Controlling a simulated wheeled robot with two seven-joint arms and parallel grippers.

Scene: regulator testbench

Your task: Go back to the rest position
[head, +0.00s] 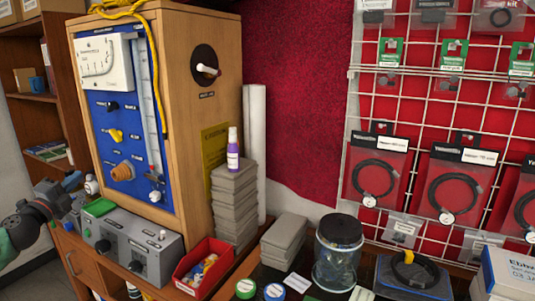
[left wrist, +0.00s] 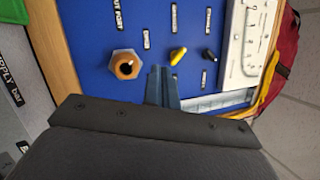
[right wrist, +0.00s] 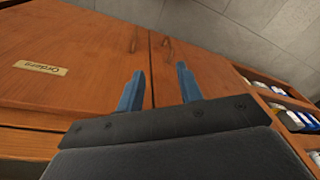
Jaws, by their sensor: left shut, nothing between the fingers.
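My left gripper (head: 74,180) is at the left of the head view, in front of the lower left side of the wooden test bench cabinet (head: 185,110). In the left wrist view its two blue-grey fingers (left wrist: 162,85) are together with nothing between them. They point toward the blue panel (left wrist: 205,30), apart from the brown hex port (left wrist: 126,65) and the yellow knob (left wrist: 178,56). My right gripper (right wrist: 160,85) shows only in the right wrist view. Its fingers are spread and empty, in front of wooden cabinet doors (right wrist: 75,55).
A grey control box (head: 130,245) stands below the panel. To its right are a red bin (head: 203,268), a stack of grey boxes (head: 235,205) with a purple bottle (head: 233,150) on top, and a glass jar (head: 338,255). Packaged parts hang on a wire rack (head: 420,125).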

